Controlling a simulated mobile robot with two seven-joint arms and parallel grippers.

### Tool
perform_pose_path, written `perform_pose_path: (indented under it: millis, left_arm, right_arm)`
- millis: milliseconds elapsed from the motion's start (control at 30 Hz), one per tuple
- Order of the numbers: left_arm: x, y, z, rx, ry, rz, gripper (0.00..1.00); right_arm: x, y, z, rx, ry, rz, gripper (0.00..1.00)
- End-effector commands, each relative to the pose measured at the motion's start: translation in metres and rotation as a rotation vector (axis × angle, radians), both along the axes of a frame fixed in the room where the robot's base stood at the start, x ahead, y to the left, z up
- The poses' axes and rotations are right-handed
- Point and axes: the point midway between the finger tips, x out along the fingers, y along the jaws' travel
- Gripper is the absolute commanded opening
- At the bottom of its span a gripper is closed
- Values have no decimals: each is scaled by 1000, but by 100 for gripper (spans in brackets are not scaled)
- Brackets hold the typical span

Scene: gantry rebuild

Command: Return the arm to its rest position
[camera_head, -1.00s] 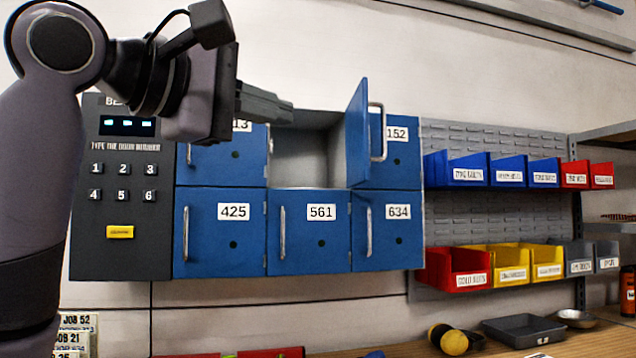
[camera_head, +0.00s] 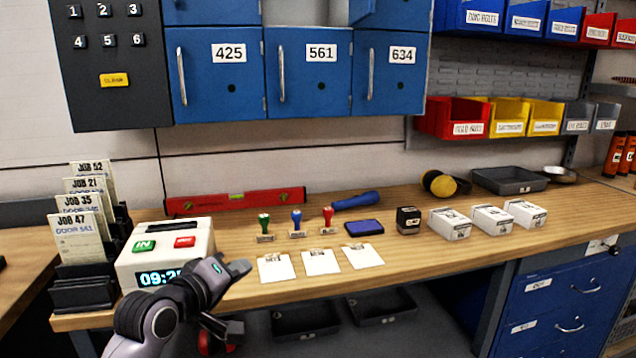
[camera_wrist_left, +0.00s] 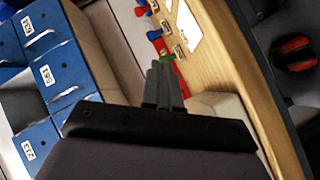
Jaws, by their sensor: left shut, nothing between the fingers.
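My left gripper (camera_head: 238,268) is low at the front left of the workbench, near the white time clock (camera_head: 165,250) with green and red buttons. Its fingers are together with nothing between them; they also show shut in the left wrist view (camera_wrist_left: 163,80). The gripper looks clear of the bench top, though its exact gap to the clock cannot be told. My left arm is folded low at the bottom of the head view. My right gripper is not in view.
Blue lockers (camera_head: 217,75) and a keypad panel (camera_head: 108,70) hang above the bench (camera_head: 400,250). Job cards (camera_head: 82,235) stand at left. Several stamps, white cards, an ink pad (camera_head: 364,227) and small white boxes (camera_head: 450,223) lie on the bench. A red level (camera_head: 235,202) lies behind.

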Motion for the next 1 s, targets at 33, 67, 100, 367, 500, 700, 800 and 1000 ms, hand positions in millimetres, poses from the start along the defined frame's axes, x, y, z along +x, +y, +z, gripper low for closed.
perform_pose_path:
  millis: [33,67,100,367,500,700,800,1000]
  left_arm:
    - [-10,5,-29,45,14,5,0]
    - [-16,7,-44,75,16,8,0]
    - [-25,11,-63,116,18,9,0]
    - [-99,32,-173,393,41,-14,0]
    - [-150,42,-221,547,54,-53,0]
    - [-230,53,-271,763,69,-139,0]
    - [-264,57,-287,851,70,-185,0]
    - [-303,60,-299,948,66,-244,0]
  right_arm:
    - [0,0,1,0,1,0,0]
    - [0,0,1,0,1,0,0]
    - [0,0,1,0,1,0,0]
    - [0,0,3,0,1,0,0]
    - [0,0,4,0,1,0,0]
    - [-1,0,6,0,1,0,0]
    - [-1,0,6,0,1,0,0]
    - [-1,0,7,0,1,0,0]
